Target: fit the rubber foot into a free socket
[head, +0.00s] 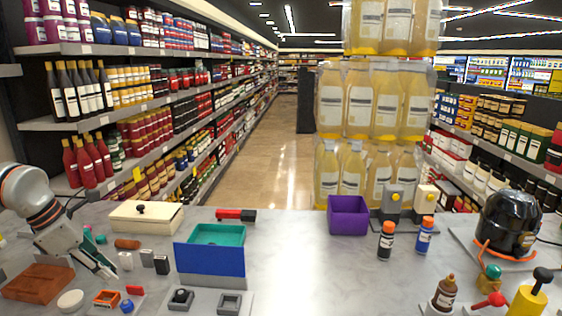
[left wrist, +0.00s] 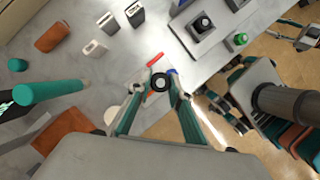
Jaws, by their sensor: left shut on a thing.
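My left gripper (head: 108,271) reaches in from the left in the head view, low over the counter. In the left wrist view its teal fingers (left wrist: 159,97) are shut on a round black ring-like part, the rubber foot (left wrist: 160,85). The foot is over or in front of a small orange tray (head: 106,299); I cannot tell the gap. The foot is not clear in the head view. A grey fixture with a black part on it (head: 180,300) stands to the right, also in the left wrist view (left wrist: 201,25). Beside it is a grey block with a square recess (head: 230,303).
A blue bin with a teal tray (head: 210,262) stands behind the fixtures.

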